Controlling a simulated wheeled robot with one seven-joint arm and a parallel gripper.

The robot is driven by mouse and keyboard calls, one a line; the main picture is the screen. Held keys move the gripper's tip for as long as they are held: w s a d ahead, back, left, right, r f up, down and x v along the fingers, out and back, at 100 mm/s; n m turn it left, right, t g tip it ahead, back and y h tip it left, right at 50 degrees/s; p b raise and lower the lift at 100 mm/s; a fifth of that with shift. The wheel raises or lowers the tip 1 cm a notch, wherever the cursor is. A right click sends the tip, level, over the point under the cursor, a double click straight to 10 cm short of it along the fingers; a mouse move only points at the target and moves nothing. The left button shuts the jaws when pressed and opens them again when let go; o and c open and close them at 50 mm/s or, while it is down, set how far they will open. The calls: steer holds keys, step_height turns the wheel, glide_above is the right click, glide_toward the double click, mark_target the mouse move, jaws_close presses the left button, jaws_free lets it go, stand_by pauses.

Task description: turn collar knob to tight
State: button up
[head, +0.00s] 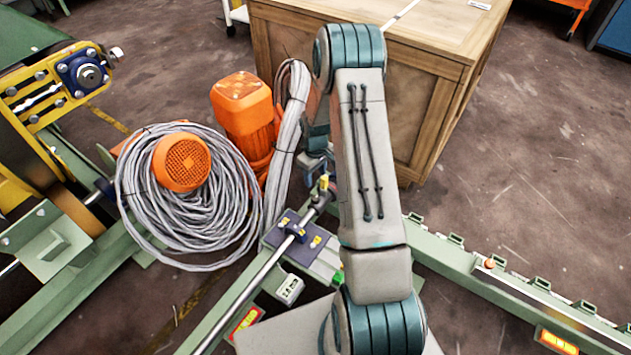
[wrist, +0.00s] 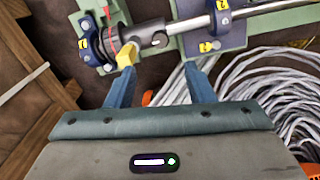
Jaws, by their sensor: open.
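In the wrist view, a dark round collar (wrist: 108,42) with a red ring sits around the left end of a metal rod (wrist: 190,24). A yellow knob (wrist: 126,54) sticks out from the collar toward me. My gripper (wrist: 160,68) is open, its two blue fingers apart with nothing between them. The left fingertip overlaps the knob's lower end in the picture; I cannot tell whether they touch. In the head view the yellow knob (head: 323,183) shows just below my gripper (head: 318,164), which my arm partly hides.
Blue clamps with yellow number labels (wrist: 208,46) hold the rod on a green frame. Coiled grey cable (head: 180,225) and an orange motor (head: 243,110) lie left of my arm. A wooden crate (head: 430,90) stands behind it. Open floor (head: 540,150) lies to the right.

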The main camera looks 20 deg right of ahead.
steer(key=shift+r, duration=1.2)
